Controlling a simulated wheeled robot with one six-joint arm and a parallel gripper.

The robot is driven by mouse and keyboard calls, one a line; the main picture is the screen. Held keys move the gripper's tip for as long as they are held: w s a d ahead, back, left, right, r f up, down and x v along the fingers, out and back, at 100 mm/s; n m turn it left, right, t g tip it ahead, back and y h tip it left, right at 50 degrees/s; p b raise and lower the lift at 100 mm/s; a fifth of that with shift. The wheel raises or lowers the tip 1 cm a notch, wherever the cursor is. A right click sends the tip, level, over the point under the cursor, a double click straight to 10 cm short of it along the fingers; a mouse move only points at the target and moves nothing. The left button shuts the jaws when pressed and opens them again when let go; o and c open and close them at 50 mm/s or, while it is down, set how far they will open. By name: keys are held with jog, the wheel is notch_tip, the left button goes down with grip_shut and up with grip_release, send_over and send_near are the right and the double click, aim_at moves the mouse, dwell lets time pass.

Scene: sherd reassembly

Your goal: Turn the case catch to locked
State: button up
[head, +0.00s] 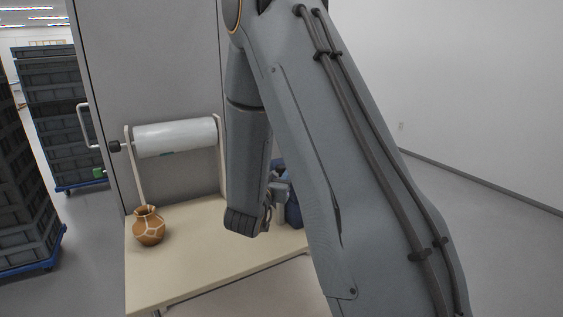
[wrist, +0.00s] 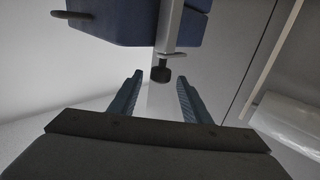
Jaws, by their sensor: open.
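A blue case (wrist: 122,22) fills the top of the wrist view, with a pale metal bar (wrist: 169,28) and a black knob (wrist: 160,73) at the bar's end. I cannot tell which part is the catch or how it is set. My gripper (wrist: 159,77) is open and empty, its fingertips either side of the knob in the picture; no contact shows. In the head view the case (head: 293,213) stands on the table, mostly hidden behind my arm.
A brown jar (head: 149,227) with pale seams stands at the left of the cream table (head: 190,262). A white roll (head: 175,137) on a stand is behind it. Stacked dark crates (head: 25,200) are at the far left. The table's front middle is clear.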

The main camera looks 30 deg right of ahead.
jog(key=p+x, duration=0.1)
jog(key=x, duration=0.5)
jog(key=shift+w+d, duration=0.15)
jog(key=c, duration=1.1)
jog(key=shift+o, duration=0.2)
